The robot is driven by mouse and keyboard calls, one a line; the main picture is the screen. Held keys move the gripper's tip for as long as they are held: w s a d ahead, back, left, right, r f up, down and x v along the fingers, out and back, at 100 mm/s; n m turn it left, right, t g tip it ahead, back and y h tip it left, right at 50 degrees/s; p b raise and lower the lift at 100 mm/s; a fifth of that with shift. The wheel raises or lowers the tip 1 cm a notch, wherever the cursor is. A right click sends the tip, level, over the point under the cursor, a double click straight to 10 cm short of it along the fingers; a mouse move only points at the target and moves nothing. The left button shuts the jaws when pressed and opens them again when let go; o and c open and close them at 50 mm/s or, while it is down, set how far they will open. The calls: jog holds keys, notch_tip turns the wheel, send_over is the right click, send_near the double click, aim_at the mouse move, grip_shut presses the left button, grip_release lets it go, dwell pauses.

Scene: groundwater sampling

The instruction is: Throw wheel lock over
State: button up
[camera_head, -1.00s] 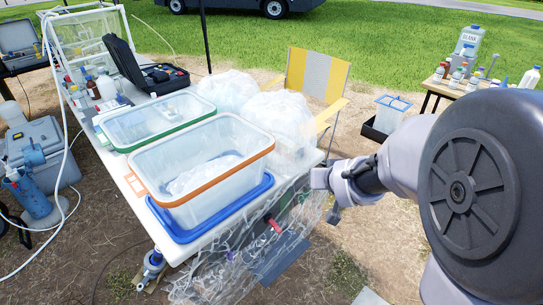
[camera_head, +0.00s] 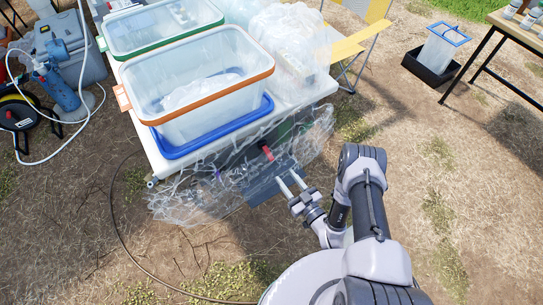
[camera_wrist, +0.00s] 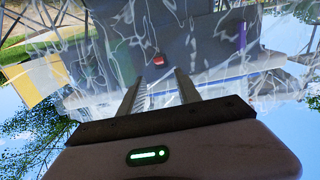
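A small red part (camera_head: 267,153), possibly the wheel lock's lever, shows at the table's near side, among clear plastic sheeting (camera_head: 200,190). In the wrist view a red part (camera_wrist: 158,60) lies ahead, between the lines of my two fingers, behind or among the sheeting. I cannot tell which wheel or mechanism it belongs to. My gripper (camera_head: 290,181) is open and empty, a little below and right of the red part in the head view. Its two fingers (camera_wrist: 160,86) are apart in the wrist view, with nothing between them.
A white table (camera_head: 309,95) carries an orange-rimmed tub (camera_head: 205,112) and a green-rimmed tub (camera_head: 165,37). Plastic bags sit at its right end. A dark cable (camera_head: 120,220) lies on the ground. Dry ground at the right is open.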

aim_at(271, 157)
jog(key=b+x, duration=0.4)
jog(key=x, duration=0.7)
jog(key=shift+w+a, duration=0.2)
jog(key=shift+w, duration=0.1)
